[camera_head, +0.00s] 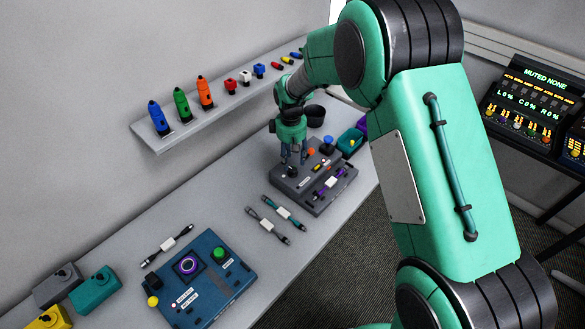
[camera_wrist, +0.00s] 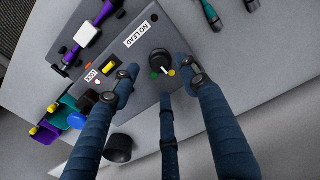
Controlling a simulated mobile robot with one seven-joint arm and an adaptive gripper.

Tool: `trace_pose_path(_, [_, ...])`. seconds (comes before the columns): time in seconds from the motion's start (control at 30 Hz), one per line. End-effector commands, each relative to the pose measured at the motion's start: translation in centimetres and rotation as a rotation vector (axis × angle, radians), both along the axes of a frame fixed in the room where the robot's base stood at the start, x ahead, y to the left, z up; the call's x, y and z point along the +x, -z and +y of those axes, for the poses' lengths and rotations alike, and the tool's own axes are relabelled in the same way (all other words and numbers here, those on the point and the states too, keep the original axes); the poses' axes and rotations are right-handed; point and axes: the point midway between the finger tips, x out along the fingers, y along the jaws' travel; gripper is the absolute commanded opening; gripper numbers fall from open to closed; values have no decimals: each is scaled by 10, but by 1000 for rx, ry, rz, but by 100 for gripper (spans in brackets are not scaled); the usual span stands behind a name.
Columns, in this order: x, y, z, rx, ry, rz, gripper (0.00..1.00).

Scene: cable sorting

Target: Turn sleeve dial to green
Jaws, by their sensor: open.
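The black sleeve dial (camera_wrist: 160,61) is on the dark grey device (camera_wrist: 135,60), beside a "NO LEAD" label. At its lower edge are a green dot (camera_wrist: 154,75), a white mark and a yellow dot (camera_wrist: 172,73). I cannot tell for certain where the dial points. My gripper (camera_wrist: 162,80) is open, its fingers spread around the dial with gaps visible in the wrist view. In the head view my gripper (camera_head: 293,157) points down over the left part of the grey device (camera_head: 312,202); the dial is hidden there by the fingers.
A cable with a white tag (camera_wrist: 88,34) lies on the device, near a yellow switch (camera_wrist: 109,68). A black cup (camera_wrist: 118,148) and coloured bins stand behind. Loose cables (camera_head: 268,220) and a blue panel (camera_head: 215,290) lie nearer. A wall shelf (camera_head: 160,140) holds coloured connectors.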

Motion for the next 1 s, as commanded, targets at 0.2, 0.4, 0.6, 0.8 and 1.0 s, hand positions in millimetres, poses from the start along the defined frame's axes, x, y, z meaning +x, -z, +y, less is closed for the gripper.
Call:
trace_pose_path(0.2, [1,32,-1,0,0,0,45])
trace_pose_path(0.4, [1,49,-1,-1,0,1,45])
trace_pose_path(0.6, [1,53,-1,0,0,0,45])
trace_pose_path(0.8, [1,53,-1,0,0,0,45])
trace_pose_path(1.0, [1,53,-1,0,0,0,9])
